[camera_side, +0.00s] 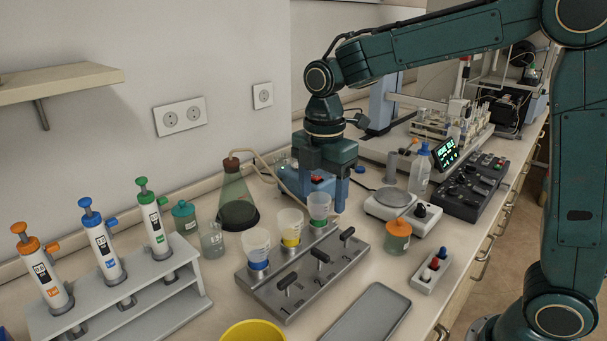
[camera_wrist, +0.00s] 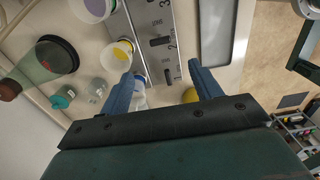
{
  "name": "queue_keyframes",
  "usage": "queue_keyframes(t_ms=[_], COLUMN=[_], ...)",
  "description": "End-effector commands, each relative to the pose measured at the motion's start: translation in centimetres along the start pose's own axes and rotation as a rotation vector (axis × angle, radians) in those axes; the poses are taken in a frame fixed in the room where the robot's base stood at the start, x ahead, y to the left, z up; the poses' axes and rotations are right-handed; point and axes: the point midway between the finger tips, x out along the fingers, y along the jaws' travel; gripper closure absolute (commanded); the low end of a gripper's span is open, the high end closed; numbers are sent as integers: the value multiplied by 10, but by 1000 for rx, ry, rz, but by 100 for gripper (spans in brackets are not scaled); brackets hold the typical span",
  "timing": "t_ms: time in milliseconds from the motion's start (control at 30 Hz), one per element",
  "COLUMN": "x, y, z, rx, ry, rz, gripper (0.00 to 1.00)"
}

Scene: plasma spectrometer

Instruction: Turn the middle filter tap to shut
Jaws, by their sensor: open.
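The grey filter block (camera_side: 262,292) holds three cups in a row and three black lever taps. The middle tap (camera_side: 320,256) slopes down to the right, crosswise to the left tap (camera_side: 287,280) and right tap (camera_side: 347,234), which slope up to the right. In the wrist view the middle tap (camera_wrist: 160,41) lies across the block, level with the yellow cup (camera_wrist: 117,53); another tap (camera_wrist: 168,76) lies lengthwise. My gripper (camera_side: 323,198) is open and empty, above and behind the block in the side view. In the wrist view its fingers (camera_wrist: 160,72) are spread apart, nothing between them touching.
The yellow-based cup (camera_side: 291,227) stands behind the middle tap, between the blue (camera_side: 257,248) and green (camera_side: 319,209) ones. A flask (camera_side: 236,205) stands behind. A grey tray (camera_side: 368,318) lies in front, an orange-lidded jar (camera_side: 397,240) to the right.

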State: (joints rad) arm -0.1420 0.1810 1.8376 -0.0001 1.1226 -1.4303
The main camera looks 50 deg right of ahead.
Motion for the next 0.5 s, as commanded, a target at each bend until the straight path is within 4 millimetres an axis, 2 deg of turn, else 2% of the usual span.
queue_keyframes(t_ms=[267,500], x=[28,65], y=[-1,-1], z=[0,0], rx=[1,2], ry=[-1,0], rz=[-5,-5], gripper=[36,36])
